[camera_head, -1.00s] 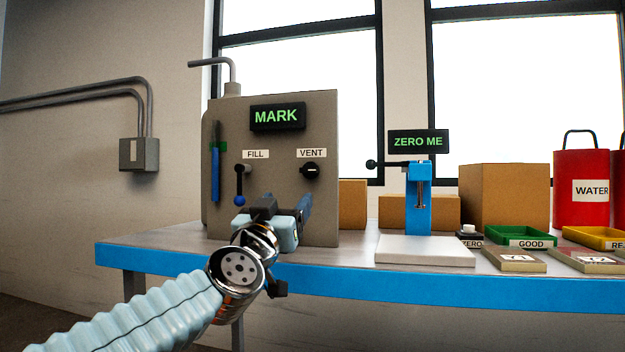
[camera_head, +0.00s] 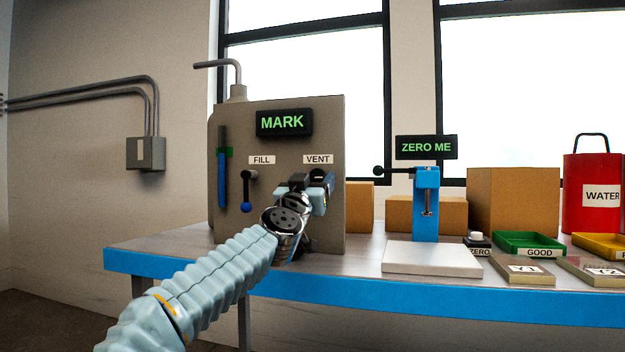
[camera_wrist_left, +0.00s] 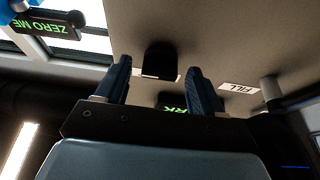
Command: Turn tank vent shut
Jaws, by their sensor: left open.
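The grey tank (camera_head: 280,130) stands on the bench with a MARK display on its front. The black VENT knob (camera_head: 318,174) sits under its VENT label and is partly hidden behind my left gripper (camera_head: 309,187). In the left wrist view, the dark knob (camera_wrist_left: 160,58) shows beyond and between the two spread blue fingers of my left gripper (camera_wrist_left: 159,80). The gripper is open and holds nothing. Contact with the knob cannot be seen, and its turned position is hard to tell. My right gripper is not in view.
The FILL lever (camera_head: 246,190) with a blue ball hangs left of the gripper. A blue press-like stand (camera_head: 426,200) with a ZERO ME display and a white plate (camera_head: 430,257) stand to the right. Trays, boxes and a red WATER bucket (camera_head: 592,215) are farther right.

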